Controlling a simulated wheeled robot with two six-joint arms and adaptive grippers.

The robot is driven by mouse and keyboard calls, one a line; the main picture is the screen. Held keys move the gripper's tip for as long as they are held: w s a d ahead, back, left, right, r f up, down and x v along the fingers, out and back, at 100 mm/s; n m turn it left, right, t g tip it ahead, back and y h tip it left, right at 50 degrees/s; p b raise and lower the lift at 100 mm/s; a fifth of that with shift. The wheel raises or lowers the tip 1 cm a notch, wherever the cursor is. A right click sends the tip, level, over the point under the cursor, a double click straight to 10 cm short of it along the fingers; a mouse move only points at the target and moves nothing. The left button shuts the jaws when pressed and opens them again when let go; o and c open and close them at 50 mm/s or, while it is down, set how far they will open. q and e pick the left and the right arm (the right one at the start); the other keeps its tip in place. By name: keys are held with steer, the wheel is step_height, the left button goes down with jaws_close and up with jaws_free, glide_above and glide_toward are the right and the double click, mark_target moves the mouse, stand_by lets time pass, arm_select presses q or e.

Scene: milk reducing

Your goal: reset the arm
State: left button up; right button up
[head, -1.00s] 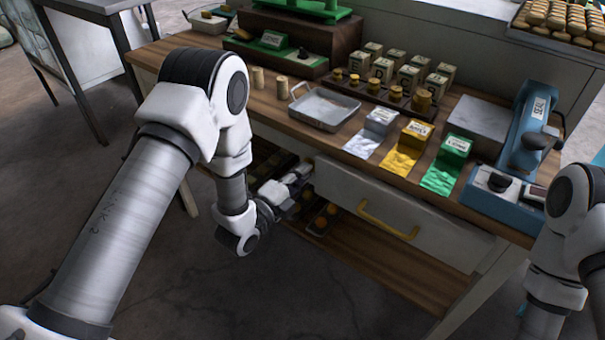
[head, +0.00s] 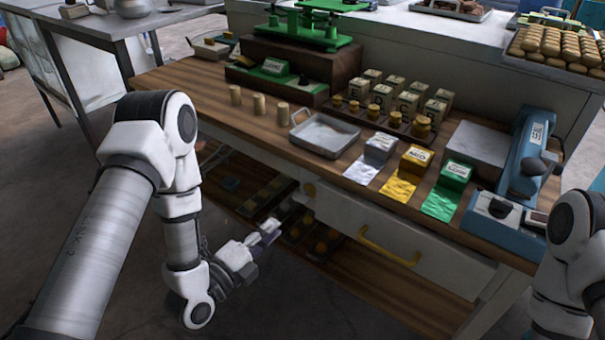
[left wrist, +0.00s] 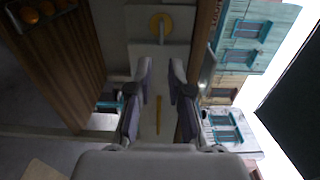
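My left arm (head: 180,215) comes in from the left and hangs down in front of the workbench. Its gripper (head: 268,232) is low, beside the open shelf under the bench top and left of the white drawer front. In the left wrist view the two fingers of my left gripper (left wrist: 161,68) stand apart with nothing between them, so it is open and empty. Part of my right arm (head: 568,240) shows at the right edge; its gripper is outside the picture.
The wooden workbench (head: 200,85) holds a metal tray (head: 323,133), a green scale (head: 312,30), colored packets and a blue sealer (head: 525,165). The white drawer (head: 400,235) has a yellow handle (head: 388,252). Boxes with round items sit on the shelf. Floor in front is clear.

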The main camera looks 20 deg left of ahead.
arm_select(q)
steer(key=s+f+n+g+y+p, duration=0.4)
steer(key=s+f+n+g+p, duration=0.2)
steer(key=s+f+n+g, duration=0.55)
steer(key=s+a+f+n+g+y, duration=0.1)
steer(key=s+a+f+n+g, duration=0.1)
steer(key=s+n, duration=0.3)
steer(key=s+a+f+n+g+y, duration=0.1)
steer(key=s+f+n+g, duration=0.2)
steer(key=s+n, duration=0.3)
steer(key=shift+s+a+f+b, duration=0.3)
steer(key=shift+s+a+f, duration=0.1)
steer(key=shift+s+f, duration=0.3)
steer(key=shift+r+g, duration=0.1)
steer(key=shift+g, duration=0.15)
